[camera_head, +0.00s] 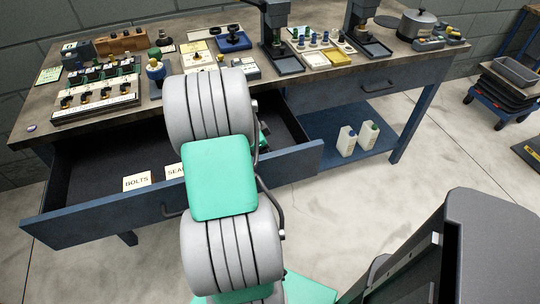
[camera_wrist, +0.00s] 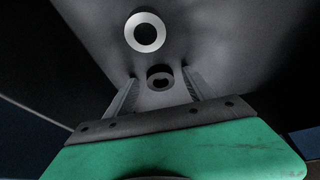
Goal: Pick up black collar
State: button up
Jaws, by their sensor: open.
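A small black collar (camera_wrist: 160,69), a dark ring with a hole, lies on the grey drawer floor in the wrist view. My gripper (camera_wrist: 160,82) is open, its two fingers one on each side of the black collar, with gaps to both. Nothing is held. I cannot tell how far the fingertips are above the drawer floor. In the head view my arm reaches over the open drawer (camera_head: 90,214) and hides the gripper and the collar.
A larger pale grey ring (camera_wrist: 129,32) lies just beyond the black collar. The drawer walls stand close around my gripper. "BOLTS" (camera_head: 137,182) and partly covered "SEA..." labels are on the drawer. The bench top (camera_head: 28,128) above is crowded. Two white bottles (camera_head: 346,141) stand on the lower shelf.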

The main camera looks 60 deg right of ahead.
jog(key=shift+c, duration=0.4)
grip_shut()
